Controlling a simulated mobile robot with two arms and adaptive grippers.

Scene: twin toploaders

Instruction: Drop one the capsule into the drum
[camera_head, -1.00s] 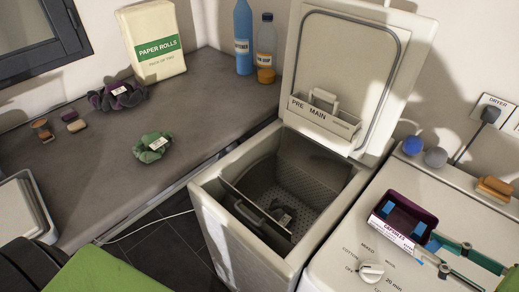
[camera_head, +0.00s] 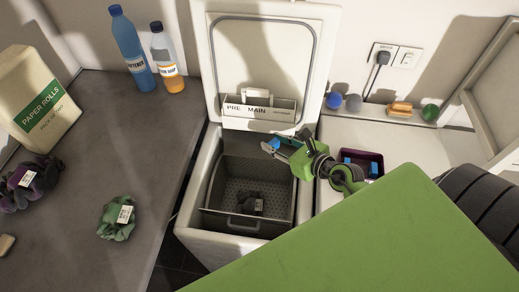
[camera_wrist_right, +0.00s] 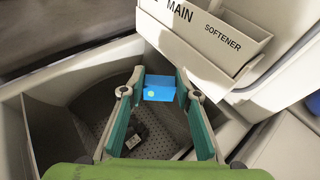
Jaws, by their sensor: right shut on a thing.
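A blue capsule (camera_wrist_right: 158,88) is held between the teal fingers of my right gripper (camera_wrist_right: 160,80) in the right wrist view. In the head view my right gripper (camera_head: 279,149) reaches in from the right, over the right side of the open washer. The drum (camera_head: 231,182) is open below it, with a perforated grey inside. A dark bundle with a white label (camera_head: 250,203) lies in the drum. The purple capsule box (camera_head: 369,157) stands on the right-hand machine with blue capsules in it. My left gripper is not in view.
The raised lid (camera_head: 268,60) carries a detergent drawer (camera_head: 250,111) marked PRE and MAIN, close to the right gripper. A green cloth bundle (camera_head: 116,217), bottles (camera_head: 128,45) and a paper rolls pack (camera_head: 38,100) stand on the left counter.

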